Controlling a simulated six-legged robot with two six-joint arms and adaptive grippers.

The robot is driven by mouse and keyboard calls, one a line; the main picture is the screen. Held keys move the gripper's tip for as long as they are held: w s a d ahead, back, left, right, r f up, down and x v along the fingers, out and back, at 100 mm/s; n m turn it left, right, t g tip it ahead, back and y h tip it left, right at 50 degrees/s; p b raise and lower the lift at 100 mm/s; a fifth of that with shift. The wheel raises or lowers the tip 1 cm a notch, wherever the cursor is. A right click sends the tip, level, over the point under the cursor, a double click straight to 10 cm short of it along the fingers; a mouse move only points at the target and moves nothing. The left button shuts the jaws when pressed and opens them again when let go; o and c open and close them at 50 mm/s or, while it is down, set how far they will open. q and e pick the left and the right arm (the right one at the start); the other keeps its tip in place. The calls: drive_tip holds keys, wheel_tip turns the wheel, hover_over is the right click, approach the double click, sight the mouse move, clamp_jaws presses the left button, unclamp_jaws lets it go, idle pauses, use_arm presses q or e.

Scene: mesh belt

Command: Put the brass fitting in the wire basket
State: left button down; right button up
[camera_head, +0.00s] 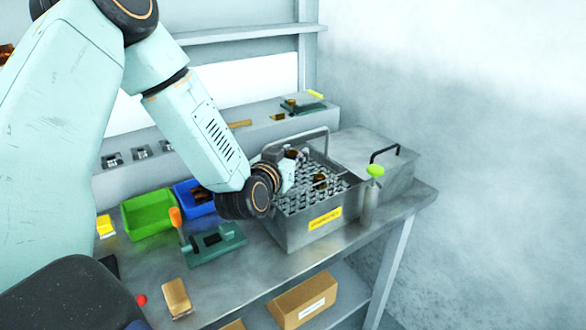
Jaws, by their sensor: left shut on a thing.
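The wire basket (298,201) sits in a grey metal tank (312,232) with a yellow label, on the bench right of centre. Its mesh floor and raised wire handle show. Contact between the piece and the mesh cannot be told. Another small brass-and-dark piece (320,180) shows at the basket's middle. My right gripper is out of view.
Left of the tank are a green bin (148,216), a blue bin (188,195) and a green fixture with an orange-handled lever (213,244). A green-capped bottle (371,190) stands at the tank's right front. A tan block (176,297) lies near the front edge.

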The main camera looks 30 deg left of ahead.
use_arm(q)
drive_tip(key=shift+w+f, duration=0.15)
drive_tip(key=shift+f, duration=0.05)
wheel_tip(320, 180, down, 2)
drive_tip(key=shift+a+f, duration=0.25)
drive_tip(key=shift+f, duration=0.4)
drive_tip(key=shift+d, duration=0.2)
